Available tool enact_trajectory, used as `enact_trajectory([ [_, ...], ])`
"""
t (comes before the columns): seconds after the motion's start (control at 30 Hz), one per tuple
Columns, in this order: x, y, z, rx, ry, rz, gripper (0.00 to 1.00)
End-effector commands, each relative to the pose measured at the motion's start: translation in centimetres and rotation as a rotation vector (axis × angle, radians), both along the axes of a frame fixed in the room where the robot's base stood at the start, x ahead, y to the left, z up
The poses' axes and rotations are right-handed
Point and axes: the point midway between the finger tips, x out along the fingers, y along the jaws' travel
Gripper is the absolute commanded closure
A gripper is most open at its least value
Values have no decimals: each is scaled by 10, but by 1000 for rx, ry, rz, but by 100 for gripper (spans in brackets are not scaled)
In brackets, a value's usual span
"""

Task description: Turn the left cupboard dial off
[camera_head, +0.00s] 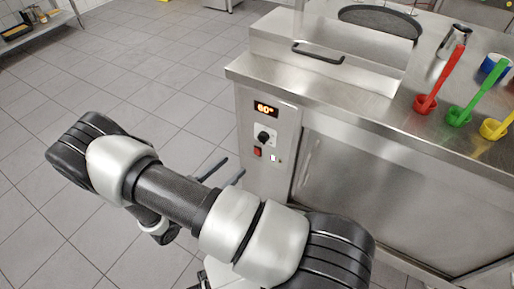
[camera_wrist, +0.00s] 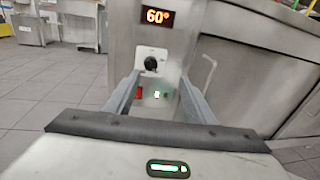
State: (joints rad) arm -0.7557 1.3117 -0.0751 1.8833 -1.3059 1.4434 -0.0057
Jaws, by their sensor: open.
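The cupboard dial (camera_head: 263,138) is a black knob on a white plate on the front panel at the left end of the steel cupboard (camera_head: 330,190). In the wrist view the dial (camera_wrist: 151,63) is near the middle, beneath a lit display (camera_wrist: 158,17) reading 60°. The display also shows in the head view (camera_head: 265,108). My gripper (camera_head: 233,170) is open and empty, in front of and a little below the dial in the head view. In the wrist view its two fingers (camera_wrist: 160,88) stand apart on either side of the panel's controls, not touching the dial.
A red switch (camera_head: 257,152) and small lights sit under the dial. A door handle (camera_wrist: 209,72) is right of the panel. The tiled floor (camera_head: 150,60) at left is clear.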

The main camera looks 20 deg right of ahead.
Motion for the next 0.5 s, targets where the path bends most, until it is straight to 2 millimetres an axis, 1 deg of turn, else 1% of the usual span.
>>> enact_trajectory([
  [0.03, -1, 2, -18, -32, 18, 40, 50],
  [0.13, 0, 5, -31, -66, 35, 87, 50],
  [0.23, 2, 3, -35, -76, 41, 102, 50],
  [0.33, 8, -6, -34, -77, 41, 100, 50],
  [0.5, 25, -34, -35, -75, 41, 96, 50],
])
